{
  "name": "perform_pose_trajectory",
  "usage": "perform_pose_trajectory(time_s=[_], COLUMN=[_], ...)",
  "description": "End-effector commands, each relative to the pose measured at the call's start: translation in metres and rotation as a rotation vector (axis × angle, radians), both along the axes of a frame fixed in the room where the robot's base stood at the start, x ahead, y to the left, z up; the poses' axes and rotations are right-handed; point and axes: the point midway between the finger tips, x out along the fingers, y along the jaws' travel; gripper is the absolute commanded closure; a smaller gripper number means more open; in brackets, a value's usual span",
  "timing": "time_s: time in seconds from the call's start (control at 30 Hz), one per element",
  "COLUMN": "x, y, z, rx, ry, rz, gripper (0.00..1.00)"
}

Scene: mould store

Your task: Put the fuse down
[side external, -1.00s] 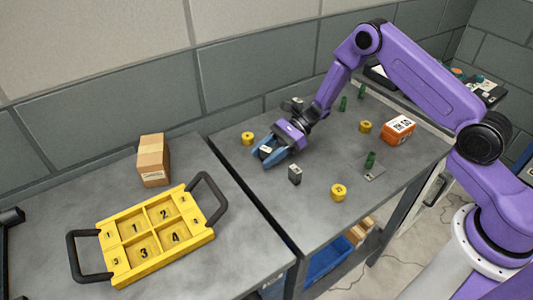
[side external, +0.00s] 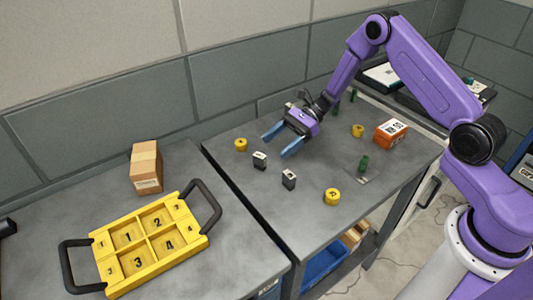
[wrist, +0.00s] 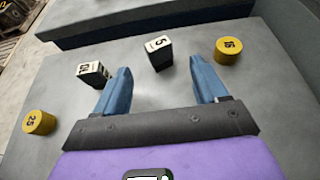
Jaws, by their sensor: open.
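A small dark fuse with a white top (side external: 260,160) stands upright on the grey table, just off my fingertips. In the wrist view this fuse (wrist: 159,57) reads 5 and shows ahead of and between my fingers, with bare space to each. My gripper (side external: 276,146) has blue fingers, spread apart and empty; they also show in the wrist view (wrist: 160,78). A second similar block (side external: 289,179) stands closer to the front of the table, and shows left of my fingers in the wrist view (wrist: 92,73).
Yellow cylinders stand around, one marked 15 (wrist: 232,50) and one marked 25 (wrist: 39,122). An orange box (side external: 391,133) and a green piece (side external: 363,164) are to the right. A yellow numbered tray (side external: 150,244) and a cardboard box (side external: 146,167) sit on the left table, across a gap.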

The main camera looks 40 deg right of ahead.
Motion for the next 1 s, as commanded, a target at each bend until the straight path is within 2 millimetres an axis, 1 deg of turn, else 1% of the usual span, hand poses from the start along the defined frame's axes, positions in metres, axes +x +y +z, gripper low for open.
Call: perform_pose_trajectory(time_s=[0.03,0.1,0.2,0.3,0.53,0.67,0.77,0.87,0.9,0.97,1.0], x=[0.001,0.001,0.001,0.000,0.000,-0.010,-0.031,-0.066,-0.081,-0.104,-0.120], y=[-0.010,-0.020,-0.031,-0.039,-0.042,-0.033,-0.015,0.005,0.011,0.018,0.021], z=[0.004,0.009,0.013,0.016,0.018,0.025,0.039,0.057,0.064,0.073,0.079], rx=[0.001,0.001,0.001,0.001,0.000,-0.021,-0.066,-0.127,-0.152,-0.187,-0.209], ry=[0.000,-0.002,-0.001,0.001,0.000,-0.024,-0.077,-0.160,-0.198,-0.257,-0.298], rz=[-0.003,-0.004,-0.002,0.000,0.002,0.064,0.194,0.382,0.462,0.582,0.663], gripper=[0.28,0.28,0.28,0.28,0.28,0.28,0.28,0.28,0.28,0.28,0.28])
